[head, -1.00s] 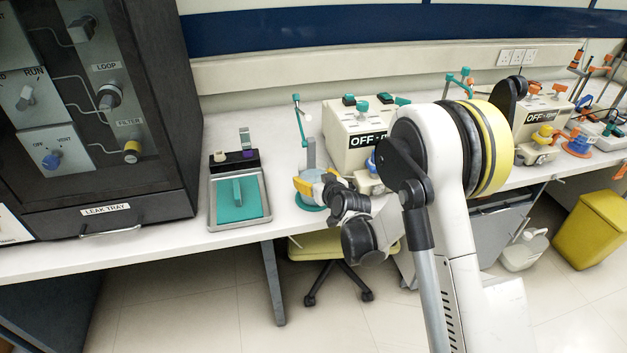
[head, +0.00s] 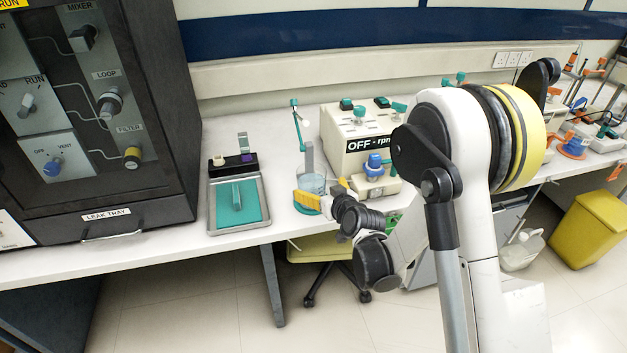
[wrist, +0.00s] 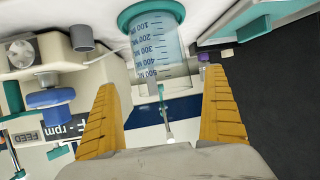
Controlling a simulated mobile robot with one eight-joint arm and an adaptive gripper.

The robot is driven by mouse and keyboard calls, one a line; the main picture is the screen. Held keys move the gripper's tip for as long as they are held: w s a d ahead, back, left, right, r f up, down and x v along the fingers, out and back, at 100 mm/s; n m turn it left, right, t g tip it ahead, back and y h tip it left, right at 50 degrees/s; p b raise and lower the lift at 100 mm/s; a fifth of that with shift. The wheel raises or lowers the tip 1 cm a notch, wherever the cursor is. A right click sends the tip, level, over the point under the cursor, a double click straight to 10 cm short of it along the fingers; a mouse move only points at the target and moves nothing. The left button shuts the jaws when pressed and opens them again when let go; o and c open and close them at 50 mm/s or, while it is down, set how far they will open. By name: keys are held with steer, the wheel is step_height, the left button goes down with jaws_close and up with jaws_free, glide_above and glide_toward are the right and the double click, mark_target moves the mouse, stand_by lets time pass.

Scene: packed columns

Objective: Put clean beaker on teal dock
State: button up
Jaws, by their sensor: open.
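A clear beaker (head: 313,183) with a graduated scale stands upright on a round teal base on the bench. It also shows in the wrist view (wrist: 157,45), with the teal base (wrist: 150,12) at the top edge. My gripper (head: 326,192) is open, with its yellow fingers apart at the near side of the beaker. In the wrist view my gripper's fingertips (wrist: 160,80) are either side of the beaker's end, with nothing held. A flat teal pad (head: 252,204) lies in a metal tray left of the beaker, with an upright teal piece on it.
A black control box (head: 233,164) with white and purple knobs stands behind the tray. The OFF-rpm machine (head: 360,130) is right of the beaker. A thin teal-topped stand (head: 297,118) rises behind the beaker. A dark cabinet (head: 150,90) is at left. Bench between cabinet and tray is clear.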

steer(key=s+d+r+m+g+h+b, duration=0.1)
steer(key=s+d+r+m+g+h, duration=0.1)
steer(key=s+d+r, duration=0.9)
steer(key=s+d+r+m+g+h, duration=0.1)
steer(key=s+d, duration=0.3)
steer(key=s, duration=0.7)
steer(key=s+d+r+m+g+h, duration=0.1)
steer(key=s+d, duration=0.3)
steer(key=s, duration=0.7)
steer(key=shift+r+m+g+h, duration=0.4)
steer(key=shift+r+g+h, duration=0.3)
steer(key=shift+h, duration=0.1)
